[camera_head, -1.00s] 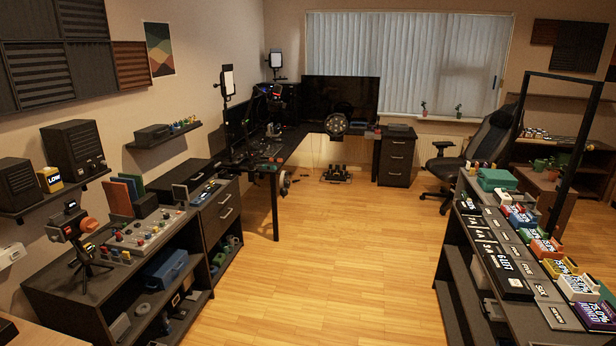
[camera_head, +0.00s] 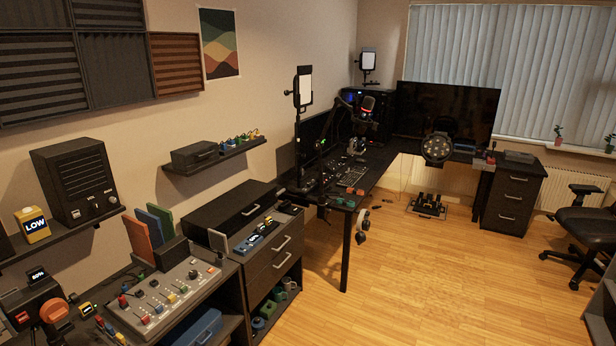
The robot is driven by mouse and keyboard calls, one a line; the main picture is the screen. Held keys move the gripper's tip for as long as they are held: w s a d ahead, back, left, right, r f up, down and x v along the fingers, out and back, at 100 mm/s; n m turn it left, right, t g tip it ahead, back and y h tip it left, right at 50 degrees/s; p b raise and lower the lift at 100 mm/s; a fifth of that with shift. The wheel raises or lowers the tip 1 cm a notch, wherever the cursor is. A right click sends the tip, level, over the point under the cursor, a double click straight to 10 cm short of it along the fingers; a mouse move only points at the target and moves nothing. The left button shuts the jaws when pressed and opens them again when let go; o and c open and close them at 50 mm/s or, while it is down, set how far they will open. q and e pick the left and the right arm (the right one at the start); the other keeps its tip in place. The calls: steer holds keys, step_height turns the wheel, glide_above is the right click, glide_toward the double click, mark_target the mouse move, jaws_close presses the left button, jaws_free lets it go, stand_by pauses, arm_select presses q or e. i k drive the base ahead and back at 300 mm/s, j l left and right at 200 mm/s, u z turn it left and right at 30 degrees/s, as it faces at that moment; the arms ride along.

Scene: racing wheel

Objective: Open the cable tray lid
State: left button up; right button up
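I cannot tell for sure which thing is the cable tray. A closed black box (camera_head: 229,211) with a small handle on its front lies on top of the drawer cabinet, left of the desk; it may be a lidded tray. The black corner desk (camera_head: 376,176) stands beyond it, with keyboard and small items on top. No tray with a lid can be made out at the desk. Neither of my grippers is in view.
A drawer cabinet (camera_head: 276,262) and a control panel (camera_head: 166,297) line the left wall. A steering wheel (camera_head: 437,149) is at the far desk, with pedals (camera_head: 428,206) below. An office chair (camera_head: 585,222) stands right. The wooden floor (camera_head: 450,285) between is clear.

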mark_target(230, 210)
steer(key=i+z, duration=0.1)
steer(key=i, duration=0.65)
steer(key=i+z, duration=0.15)
steer(key=i, duration=0.6)
steer(key=i+j+z, duration=0.1)
steer(key=i, duration=0.65)
steer(key=i+u, duration=0.25)
steer(key=i, duration=0.2)
steer(key=i+l+u, duration=0.1)
steer(key=i+u, duration=0.15)
steer(key=i, duration=0.25)
